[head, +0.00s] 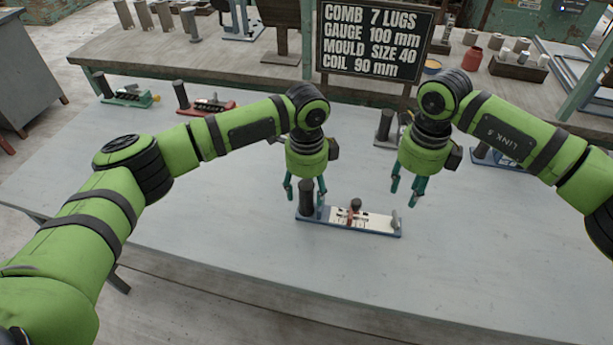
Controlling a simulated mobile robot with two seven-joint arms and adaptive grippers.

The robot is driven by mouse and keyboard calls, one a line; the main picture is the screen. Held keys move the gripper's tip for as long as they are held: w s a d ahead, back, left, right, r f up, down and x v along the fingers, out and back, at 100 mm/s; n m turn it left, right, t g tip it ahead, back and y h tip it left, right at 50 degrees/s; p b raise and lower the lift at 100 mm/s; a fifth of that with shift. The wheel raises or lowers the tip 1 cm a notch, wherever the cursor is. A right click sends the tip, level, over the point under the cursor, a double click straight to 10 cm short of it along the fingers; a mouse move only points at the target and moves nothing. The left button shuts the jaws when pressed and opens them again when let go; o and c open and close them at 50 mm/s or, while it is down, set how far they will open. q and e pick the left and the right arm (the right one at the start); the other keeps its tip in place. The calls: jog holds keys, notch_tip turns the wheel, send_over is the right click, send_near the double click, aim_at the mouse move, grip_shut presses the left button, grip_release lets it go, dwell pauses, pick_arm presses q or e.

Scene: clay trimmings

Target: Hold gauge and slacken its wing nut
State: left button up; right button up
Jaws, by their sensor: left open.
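The gauge (366,221) lies on the near table. It has a blue base, a pale marked plate, a red slider, and a dark upright post (306,198) at its left end. A small dark knob (355,204), perhaps the wing nut, stands near its middle; its shape is too small to tell. A grey piece stands at its right end. My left gripper (305,193) points down with its fingers open, one on either side of the post in this view; I cannot tell whether they touch it. My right gripper (404,193) is open and empty, above and behind the gauge's right end.
Similar devices, a green one (127,97) and a red one (212,106), stand at the back left; a blue one (495,157) is at the back right. A dark sign (375,40) stands behind, reading "GAUGE 100 mm" among other lines. The table in front is clear.

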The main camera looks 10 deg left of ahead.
aim_at(396, 221)
pick_arm(q)
jog(key=shift+f, duration=0.25)
grip_shut()
pick_arm(e)
jog(key=f+m, duration=0.2)
jog(key=f, duration=0.1)
jog(key=f+m, duration=0.2)
jog(key=f, duration=0.1)
jog(key=s+f+m, duration=0.1)
jog(key=f+m, duration=0.2)
jog(key=f, duration=0.1)
jog(key=shift+a, duration=0.1)
dwell(0.7)
